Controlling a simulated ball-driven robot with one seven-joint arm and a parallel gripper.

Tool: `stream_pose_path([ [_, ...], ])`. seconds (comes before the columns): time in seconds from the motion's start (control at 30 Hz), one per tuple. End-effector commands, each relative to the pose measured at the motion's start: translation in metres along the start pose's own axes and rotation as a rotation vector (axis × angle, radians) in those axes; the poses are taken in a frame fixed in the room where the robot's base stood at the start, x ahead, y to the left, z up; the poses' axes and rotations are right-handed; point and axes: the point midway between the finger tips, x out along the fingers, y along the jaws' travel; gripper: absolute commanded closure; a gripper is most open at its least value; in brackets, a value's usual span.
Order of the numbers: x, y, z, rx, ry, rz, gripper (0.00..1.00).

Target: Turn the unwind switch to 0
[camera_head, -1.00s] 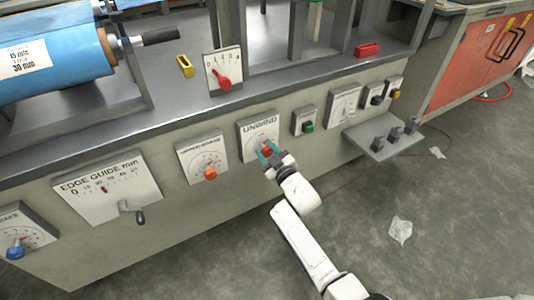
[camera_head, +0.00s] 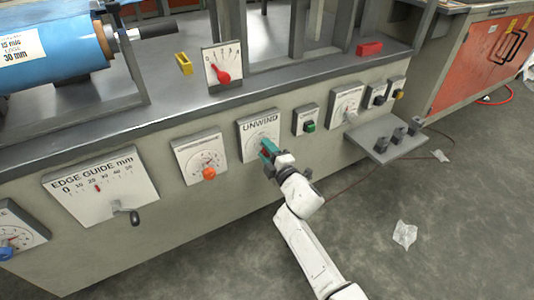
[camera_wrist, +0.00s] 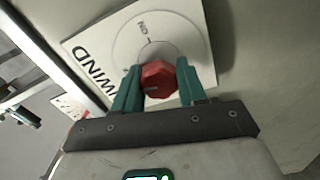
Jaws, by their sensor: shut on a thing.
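The unwind switch is a red knob (camera_wrist: 158,78) on a white plate lettered UNWIND (camera_head: 258,127), on the front of the grey machine. In the wrist view its dial shows the mark "ON" and a short line. My gripper (camera_wrist: 162,88) has its two green fingers on either side of the red knob, shut on it. In the head view my gripper (camera_head: 268,150) reaches up to the plate from below and hides the knob. The 0 mark cannot be made out, and which way the knob points is unclear.
A dial with an orange knob (camera_head: 209,174) is left of the plate, and a green button (camera_head: 310,127) is to its right. A small shelf with dark posts (camera_head: 383,137) juts out further right. The floor (camera_head: 400,200) in front is mostly clear.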

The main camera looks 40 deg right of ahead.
Motion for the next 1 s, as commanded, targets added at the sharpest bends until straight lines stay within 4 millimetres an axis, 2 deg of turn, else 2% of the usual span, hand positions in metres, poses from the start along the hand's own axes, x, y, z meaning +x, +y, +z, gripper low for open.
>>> stream_pose_path([
  [0.4,0.0000,-0.0022,-0.0020,-0.202,0.005,-0.001,0.90],
  [0.97,0.0000,-0.0024,-0.0029,-0.233,0.006,-0.002,0.90],
  [1.0,0.0000,-0.0025,-0.0029,-0.233,0.006,-0.002,0.58],
])
